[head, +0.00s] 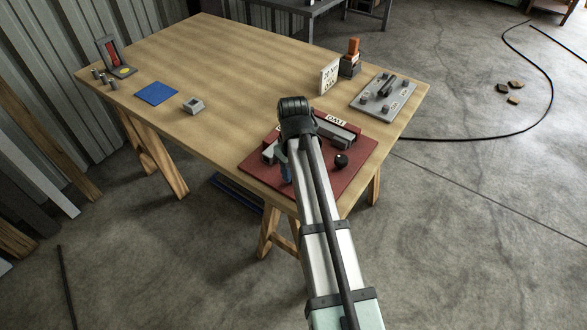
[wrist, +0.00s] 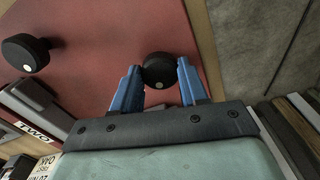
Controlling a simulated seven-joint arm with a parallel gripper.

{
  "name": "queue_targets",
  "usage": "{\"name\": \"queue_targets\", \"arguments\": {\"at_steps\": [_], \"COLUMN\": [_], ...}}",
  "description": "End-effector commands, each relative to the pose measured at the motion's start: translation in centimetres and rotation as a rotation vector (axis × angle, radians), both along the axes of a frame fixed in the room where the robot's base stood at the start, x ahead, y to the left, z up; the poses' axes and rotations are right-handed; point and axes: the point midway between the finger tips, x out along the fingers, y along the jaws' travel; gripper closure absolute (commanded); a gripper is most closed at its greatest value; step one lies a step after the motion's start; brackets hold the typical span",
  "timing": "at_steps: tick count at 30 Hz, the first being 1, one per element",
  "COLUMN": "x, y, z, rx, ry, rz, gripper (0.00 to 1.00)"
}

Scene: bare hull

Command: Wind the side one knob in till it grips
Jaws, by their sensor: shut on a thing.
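My gripper (wrist: 158,82) is shut on a round black knob (wrist: 160,68) with a pale dot, one blue finger on each side. No label for this knob is readable. A second black knob (wrist: 26,53) stands free to its left in the wrist view, on the side of the TWO label (wrist: 33,131); it also shows in the head view (head: 341,161). Both knobs are over a dark red plate (head: 350,180) at the bench's near corner. In the head view my arm hides the held knob, and only a bit of blue finger shows.
Grey bars (head: 338,131) lie on the red plate. Behind are a white sign (head: 329,78), an orange-topped block (head: 351,60) and a grey plate with dark parts (head: 383,97). A small grey block (head: 193,106) and blue mat (head: 156,93) lie left. The bench (head: 220,60) middle is clear.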

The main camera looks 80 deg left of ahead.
Motion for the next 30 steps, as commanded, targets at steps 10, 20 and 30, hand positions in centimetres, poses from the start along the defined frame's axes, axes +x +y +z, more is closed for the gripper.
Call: {"name": "queue_targets", "arguments": {"at_steps": [10, 20, 30], "x": [-0.03, -0.02, -0.01], "y": [-0.02, -0.04, -0.04], "z": [0.01, 0.02, 0.02], "rx": [0.000, -0.001, -0.001], "ry": [0.001, 0.000, 0.000], "rz": [-0.044, -0.230, -0.242], "gripper": [0.87, 0.87, 0.56]}}
